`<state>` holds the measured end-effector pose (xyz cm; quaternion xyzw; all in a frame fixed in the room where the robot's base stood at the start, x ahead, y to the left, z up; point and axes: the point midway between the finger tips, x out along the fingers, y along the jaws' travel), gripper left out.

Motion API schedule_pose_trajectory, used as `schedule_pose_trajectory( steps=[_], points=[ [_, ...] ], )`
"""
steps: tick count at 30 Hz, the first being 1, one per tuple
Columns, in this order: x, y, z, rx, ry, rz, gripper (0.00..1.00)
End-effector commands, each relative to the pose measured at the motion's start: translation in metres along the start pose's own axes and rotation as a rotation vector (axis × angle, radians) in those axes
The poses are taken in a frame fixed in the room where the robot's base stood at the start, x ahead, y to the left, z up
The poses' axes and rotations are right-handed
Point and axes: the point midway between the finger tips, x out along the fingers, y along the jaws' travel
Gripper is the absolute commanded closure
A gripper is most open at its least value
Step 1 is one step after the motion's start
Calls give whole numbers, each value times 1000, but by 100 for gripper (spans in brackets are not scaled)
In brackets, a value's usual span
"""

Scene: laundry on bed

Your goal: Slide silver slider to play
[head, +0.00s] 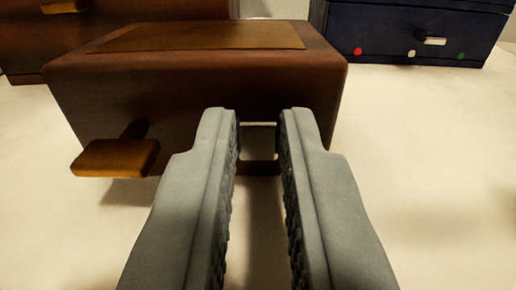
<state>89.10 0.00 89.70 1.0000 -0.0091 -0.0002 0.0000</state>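A small silver slider (433,41) sticks out from the front of a dark blue box (385,25) at the upper right. Below it on that face are a red dot (357,51), a white dot (411,54) and a green dot (461,56). The slider stands between the white and green dots. My gripper (259,115) is open, with its two grey fingers apart in front of a brown box, well left of the slider and nearer the camera. A pale bar shows between the fingertips; I cannot tell what it belongs to.
The brown box (200,75) fills the middle, with a wooden handle (118,158) sticking out at its left front. More brown furniture (40,35) stands behind at upper left. The pale surface (430,170) at right is clear.

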Motion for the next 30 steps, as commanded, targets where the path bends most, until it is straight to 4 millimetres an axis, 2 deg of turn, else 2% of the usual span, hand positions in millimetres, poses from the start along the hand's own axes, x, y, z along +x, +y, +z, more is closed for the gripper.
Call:
schedule_pose_trajectory(
  steps=[7, 13, 20, 21, 24, 30],
  points=[
    [0, 2, 0, 0, 0, 1, 100],
    [0, 18, 0, 0, 0, 1, 100],
    [0, 18, 0, 0, 0, 0, 100],
    [0, 18, 0, 0, 0, 0, 85],
    [0, 18, 0, 0, 0, 0, 65],
    [0, 18, 0, 0, 0, 0, 64]
  ],
)
